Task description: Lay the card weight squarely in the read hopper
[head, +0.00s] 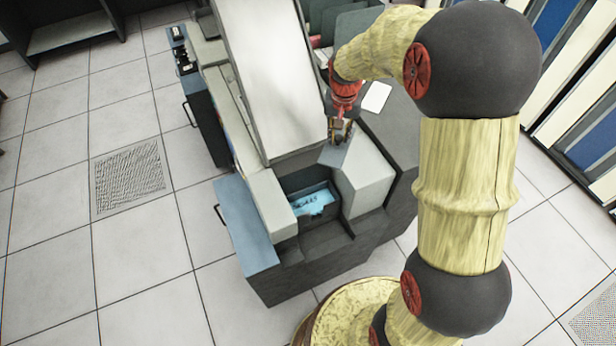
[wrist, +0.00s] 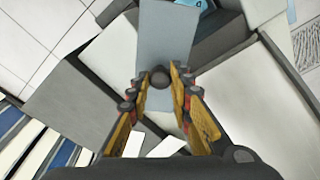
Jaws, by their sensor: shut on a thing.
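The card weight (wrist: 166,36) is a flat grey plate with a round dark knob, seen in the wrist view. My gripper (wrist: 160,76) is shut on its knob, and the plate reaches out beyond the fingertips. In the head view my gripper (head: 341,138) points down above the machine, with the card weight (head: 333,156) below it. The read hopper appears to be the dark open bay (head: 322,231) with blue cards (head: 313,202) in it, nearer than and left of my gripper. In the wrist view, only part of the blue cards (wrist: 207,8) shows at the top edge.
A pale block-shaped housing (head: 366,180) stands right beside the bay. A tall pale sloping panel (head: 268,75) rises at its back left. A white sheet (head: 377,97) lies on the dark top behind my gripper. Tiled floor (head: 130,275) is clear at the left.

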